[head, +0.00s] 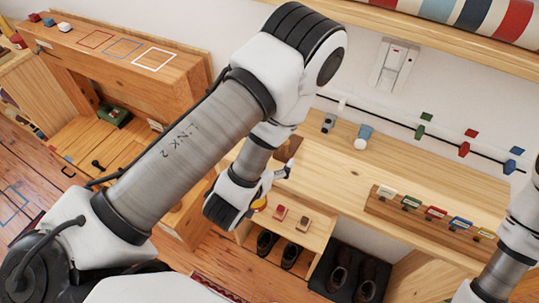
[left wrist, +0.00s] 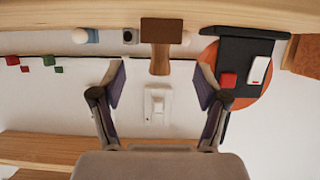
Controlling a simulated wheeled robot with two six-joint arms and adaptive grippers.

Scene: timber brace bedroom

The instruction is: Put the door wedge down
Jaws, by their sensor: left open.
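My left gripper (head: 276,187) is over the front of the wooden bench, its jaws open and empty. In the left wrist view the spread fingers (left wrist: 160,84) have a gap between them. Beyond the gap, a brown wooden piece (left wrist: 160,32) with a dark block end and a lighter narrowing part rests by the bench top; it looks like the door wedge. Neither finger appears to touch it. In the head view a brown piece (head: 288,147), probably the same, lies just behind the gripper, partly hidden. My right gripper is out of view; only part of that arm shows.
The wooden bench (head: 345,170) has clear top around its middle. A rack (head: 437,212) of coloured tags stands at right. Shoes (head: 340,272) sit below. A dark tray (left wrist: 232,52) with a red block and a white item shows in the wrist view. A wall switch (head: 394,65) is behind.

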